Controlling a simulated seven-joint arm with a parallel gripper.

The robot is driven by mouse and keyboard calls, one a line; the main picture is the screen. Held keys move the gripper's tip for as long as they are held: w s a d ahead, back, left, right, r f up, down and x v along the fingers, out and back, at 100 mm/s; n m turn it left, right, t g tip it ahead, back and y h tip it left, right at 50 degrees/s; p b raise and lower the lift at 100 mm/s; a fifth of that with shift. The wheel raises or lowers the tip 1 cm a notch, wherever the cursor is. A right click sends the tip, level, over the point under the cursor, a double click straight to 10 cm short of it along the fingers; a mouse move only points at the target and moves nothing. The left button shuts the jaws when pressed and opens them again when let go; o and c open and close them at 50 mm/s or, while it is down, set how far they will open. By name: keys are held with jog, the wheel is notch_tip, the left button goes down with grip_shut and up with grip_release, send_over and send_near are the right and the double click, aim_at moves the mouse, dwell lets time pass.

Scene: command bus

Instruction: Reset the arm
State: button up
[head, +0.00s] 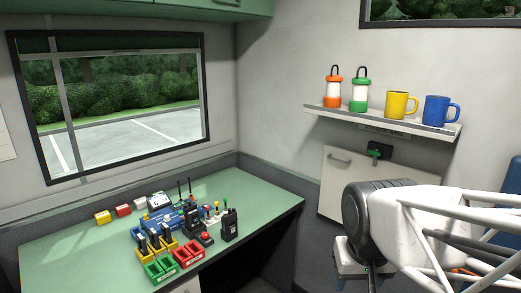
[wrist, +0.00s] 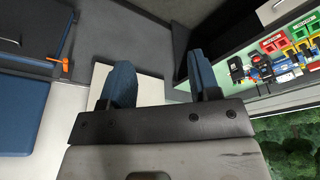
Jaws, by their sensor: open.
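My gripper (wrist: 158,64) shows in the wrist view with its two dark blue fingers wide apart and nothing between them. A pale panel lies behind the gap, with the dark floor beyond. In the head view my white and black arm fills the lower right, off the right end of the green desk (head: 80,235) and below the wall shelf (head: 378,122). The fingers cannot be made out clearly there. The arm stands apart from the items on the desk and shelf.
The desk holds a red bin (head: 188,254), a green bin (head: 160,268), a black radio (head: 229,225) and several small devices. The shelf holds an orange lantern (head: 333,91), a green lantern (head: 360,93), a yellow mug (head: 400,104) and a blue mug (head: 440,110). The desk's left front is clear.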

jog(key=s, duration=0.1)
jog(key=s+f, duration=0.1)
jog(key=s, duration=0.1)
jog(key=s+d, duration=0.1)
jog(key=s, duration=0.1)
jog(key=shift+s+f, duration=0.15)
jog(key=shift+s, duration=0.05)
